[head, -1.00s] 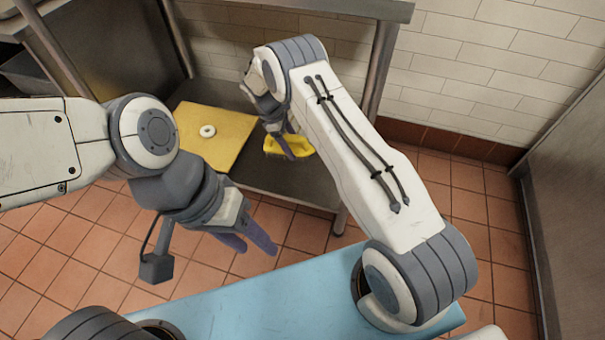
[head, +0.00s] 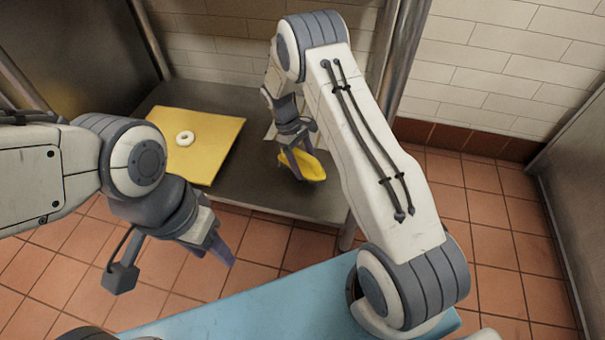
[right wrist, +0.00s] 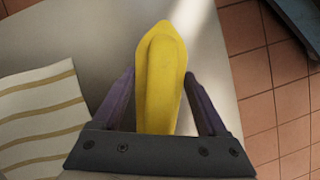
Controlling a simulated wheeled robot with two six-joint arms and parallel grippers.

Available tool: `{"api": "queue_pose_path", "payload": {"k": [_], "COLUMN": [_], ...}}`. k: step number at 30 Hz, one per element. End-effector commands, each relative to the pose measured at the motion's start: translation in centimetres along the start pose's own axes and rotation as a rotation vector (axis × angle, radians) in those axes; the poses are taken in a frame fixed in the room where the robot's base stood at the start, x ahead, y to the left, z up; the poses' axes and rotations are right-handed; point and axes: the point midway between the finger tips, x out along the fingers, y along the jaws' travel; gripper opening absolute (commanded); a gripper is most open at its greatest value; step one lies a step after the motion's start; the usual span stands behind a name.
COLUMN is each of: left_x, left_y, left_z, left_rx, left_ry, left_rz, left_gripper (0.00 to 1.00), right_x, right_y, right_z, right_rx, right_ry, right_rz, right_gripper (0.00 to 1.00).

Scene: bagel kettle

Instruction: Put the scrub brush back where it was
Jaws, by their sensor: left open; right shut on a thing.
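The scrub brush has a yellow body (head: 313,168) and is in my right gripper (head: 296,165), over the right part of the grey metal shelf (head: 262,190). In the right wrist view the brush (right wrist: 160,85) lies lengthwise between the two purple fingers (right wrist: 160,105), its far end pointing away from the gripper. Its bristles are hidden in both views now. I cannot tell whether it touches the shelf. My left gripper (head: 222,250) is open and empty, in front of the shelf above the tiled floor.
A striped cloth (right wrist: 40,115) lies on the shelf beside the brush. Metal legs (head: 385,75) and a tiled wall (head: 490,75) bound the right and back.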

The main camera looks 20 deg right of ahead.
Motion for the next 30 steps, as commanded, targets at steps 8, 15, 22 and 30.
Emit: {"api": "queue_pose_path", "payload": {"k": [8,15,22,30], "left_x": [2.0,1.9,1.9,1.2], "left_y": [-0.1,-0.1,-0.1,-0.1], "left_z": [0.1,0.1,0.1,0.1], "left_rx": [0.000,-0.001,-0.001,-0.001], "left_ry": [0.000,0.000,0.000,0.000], "left_rz": [0.000,0.001,0.001,0.001], "left_gripper": [0.50,0.50,0.50,0.50], "right_x": [2.9,2.8,2.9,1.9], "right_y": [-0.1,-0.2,-0.2,-0.2], "right_z": [-1.3,-1.3,-1.4,-1.2], "right_rx": [-0.002,-0.004,-0.005,-0.004], "right_ry": [-0.001,-0.001,-0.001,0.001], "right_rz": [0.001,0.001,0.002,0.002], "right_gripper": [0.15,0.15,1.00,1.00]}}
